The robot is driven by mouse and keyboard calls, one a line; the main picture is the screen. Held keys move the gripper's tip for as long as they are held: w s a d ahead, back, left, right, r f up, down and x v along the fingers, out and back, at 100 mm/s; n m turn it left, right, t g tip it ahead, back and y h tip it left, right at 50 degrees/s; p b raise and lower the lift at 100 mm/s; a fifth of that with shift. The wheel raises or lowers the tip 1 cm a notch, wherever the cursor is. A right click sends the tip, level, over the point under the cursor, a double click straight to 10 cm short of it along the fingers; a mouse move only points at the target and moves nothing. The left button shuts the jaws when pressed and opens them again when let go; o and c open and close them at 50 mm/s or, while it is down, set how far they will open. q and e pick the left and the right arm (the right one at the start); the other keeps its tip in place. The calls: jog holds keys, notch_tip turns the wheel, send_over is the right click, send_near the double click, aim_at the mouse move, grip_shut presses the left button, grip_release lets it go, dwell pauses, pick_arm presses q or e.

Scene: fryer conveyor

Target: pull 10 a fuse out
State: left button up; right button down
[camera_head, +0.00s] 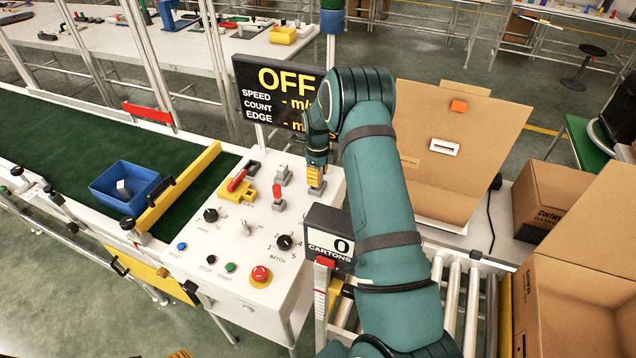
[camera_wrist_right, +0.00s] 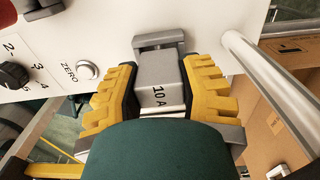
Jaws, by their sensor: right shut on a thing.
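The 10 A fuse (camera_wrist_right: 158,88) is a grey block with "10 A" printed on it, seen in the right wrist view between my yellow-padded fingers. A grey holder (camera_wrist_right: 159,41) on the white panel is directly beyond it. I cannot tell whether the fuse is still seated in the holder. My right gripper (camera_wrist_right: 158,95) is shut on the fuse, one finger on each side. In the head view my right gripper (camera_head: 317,160) is at the panel's back right, and my arm hides part of the area.
The white control panel (camera_head: 262,222) carries knobs, buttons, a red-handled switch (camera_head: 277,196) and a red emergency button (camera_head: 260,274). A display reading OFF (camera_head: 270,95) stands behind. A cartons counter (camera_head: 327,238) is close to my forearm. A blue bin (camera_head: 122,190) sits on the green conveyor.

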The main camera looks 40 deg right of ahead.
jog(key=shift+r+p, duration=0.6)
jog(key=shift+r, duration=0.55)
jog(key=shift+r, duration=0.1)
jog(key=shift+r+p, duration=0.9)
jog(key=shift+r, duration=0.5)
